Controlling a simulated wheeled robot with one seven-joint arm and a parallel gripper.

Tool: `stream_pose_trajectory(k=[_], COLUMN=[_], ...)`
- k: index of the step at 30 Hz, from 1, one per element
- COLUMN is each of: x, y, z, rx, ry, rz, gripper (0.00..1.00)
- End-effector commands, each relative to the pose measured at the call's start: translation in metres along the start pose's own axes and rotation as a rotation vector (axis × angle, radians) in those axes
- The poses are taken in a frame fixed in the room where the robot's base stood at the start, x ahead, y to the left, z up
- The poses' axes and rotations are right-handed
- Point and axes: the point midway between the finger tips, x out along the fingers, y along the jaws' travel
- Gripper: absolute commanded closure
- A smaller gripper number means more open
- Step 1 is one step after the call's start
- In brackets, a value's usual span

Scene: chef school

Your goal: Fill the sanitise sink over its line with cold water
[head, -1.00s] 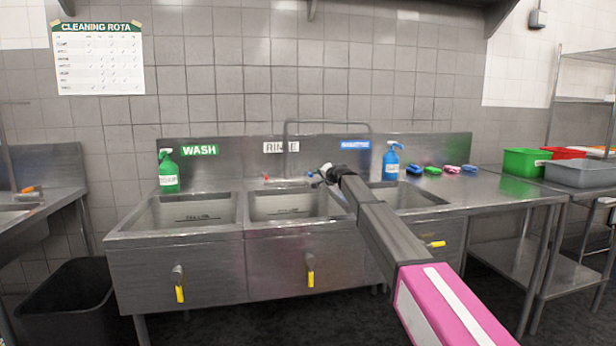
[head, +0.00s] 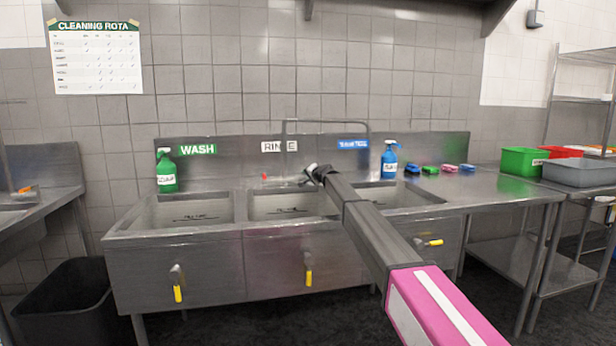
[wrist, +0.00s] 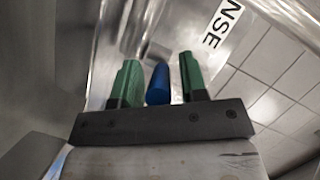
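The sanitise sink (head: 408,197) is the right basin, under a blue label (head: 353,144). My arm hides its left part, and I cannot make out its water level or line. Its yellow-handled drain lever (head: 434,243) lies sideways. The tap spout (head: 325,122) arches above the rinse basin and reaches right towards the sanitise side. A red tap handle (head: 264,178) shows left of my gripper (head: 312,172). In the wrist view, a blue cylindrical handle (wrist: 158,84) stands between my two green fingers, with a visible gap on each side. My gripper is open around it.
The wash basin (head: 185,212) and rinse basin (head: 290,206) are left of the sanitise sink; their yellow levers hang down. A black bin (head: 72,303) is at left.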

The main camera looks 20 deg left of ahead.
Motion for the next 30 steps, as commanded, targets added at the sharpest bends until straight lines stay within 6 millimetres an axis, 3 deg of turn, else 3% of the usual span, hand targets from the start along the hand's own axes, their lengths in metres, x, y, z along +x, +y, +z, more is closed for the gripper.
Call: stream_pose_trajectory(k=[1, 3, 11, 21, 30], x=[0.000, 0.000, 0.000, -0.002, -0.004], y=[0.000, 0.000, 0.002, 0.011, 0.013], z=[0.000, 0.000, -0.003, -0.017, -0.018], rx=[0.000, 0.000, -0.005, -0.056, -0.075], ry=[0.000, 0.000, -0.025, -0.229, -0.293], rz=[0.000, 0.000, -0.011, -0.139, -0.180], gripper=[0.77, 1.00, 1.00, 1.00, 1.00])
